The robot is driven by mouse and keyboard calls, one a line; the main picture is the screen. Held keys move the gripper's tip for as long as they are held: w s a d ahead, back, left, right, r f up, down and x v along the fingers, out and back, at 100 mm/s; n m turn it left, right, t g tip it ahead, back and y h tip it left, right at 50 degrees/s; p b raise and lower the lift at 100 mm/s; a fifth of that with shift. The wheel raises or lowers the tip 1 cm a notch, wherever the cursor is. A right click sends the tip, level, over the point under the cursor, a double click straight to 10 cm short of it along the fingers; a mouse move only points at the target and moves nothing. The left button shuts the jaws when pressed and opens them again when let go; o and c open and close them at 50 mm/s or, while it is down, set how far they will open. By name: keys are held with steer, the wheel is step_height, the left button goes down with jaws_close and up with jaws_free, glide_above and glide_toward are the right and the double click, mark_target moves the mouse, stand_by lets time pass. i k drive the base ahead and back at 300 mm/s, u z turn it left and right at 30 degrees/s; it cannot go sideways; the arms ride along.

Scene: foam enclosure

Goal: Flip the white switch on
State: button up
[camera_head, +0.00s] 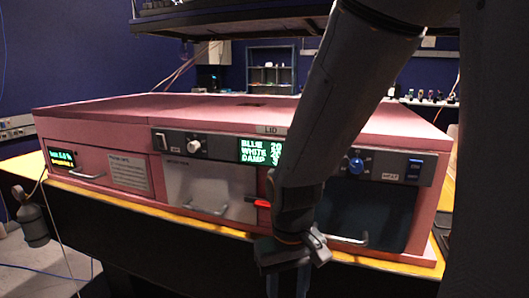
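The white switch (163,141) is a small pale rocker on the dark control strip at the left of the pink enclosure's front. It sits just left of a white knob (195,145). Whether it is on or off is too small to tell. My gripper (287,274) hangs low in front of the enclosure, right of and well below the switch, apart from it. Its fingers are dark and close to the bottom edge of the picture, so their opening is unclear. My arm covers part of the display (258,151), which reads BLUE, WHITE and DAMP.
The pink enclosure (120,108) stands on a yellow-edged table (190,224). A blue knob (355,164) and blue switch (413,169) are at right. A red piece (258,203) shows beside my arm. A shelf hangs above.

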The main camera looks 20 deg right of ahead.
mark_target(160, 138)
steer(key=u, duration=1.85)
steer(key=i, duration=0.35)
steer(key=z, duration=1.35)
